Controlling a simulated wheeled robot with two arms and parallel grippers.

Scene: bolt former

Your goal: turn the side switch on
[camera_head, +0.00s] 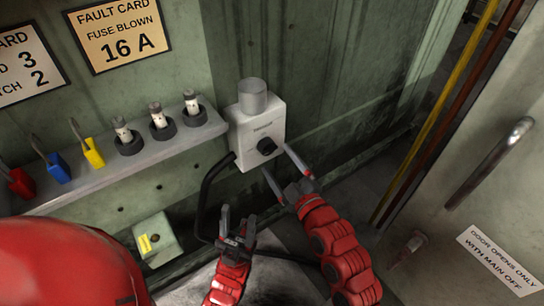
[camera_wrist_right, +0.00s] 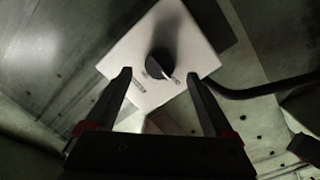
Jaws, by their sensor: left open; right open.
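The side switch is a white box (camera_head: 256,130) on the green wall at the end of the shelf, with a black rotary knob (camera_head: 267,146) low on its front face. In the right wrist view the knob (camera_wrist_right: 158,62) has a pale pointer mark directed down and right. My right gripper (camera_head: 276,158) is open and empty, just in front of the knob. In the right wrist view its fingertips (camera_wrist_right: 159,74) lie on either side of the knob, seemingly short of it; contact cannot be told. My left gripper (camera_head: 238,213) is open and empty, below the switch box.
A grey shelf (camera_head: 130,165) left of the switch holds several fuses and red, blue and yellow padlocks. A black cable (camera_head: 204,195) hangs from the box's left side. A small box with a yellow label (camera_head: 157,239) sits below. A door with a handle (camera_head: 490,162) stands at right.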

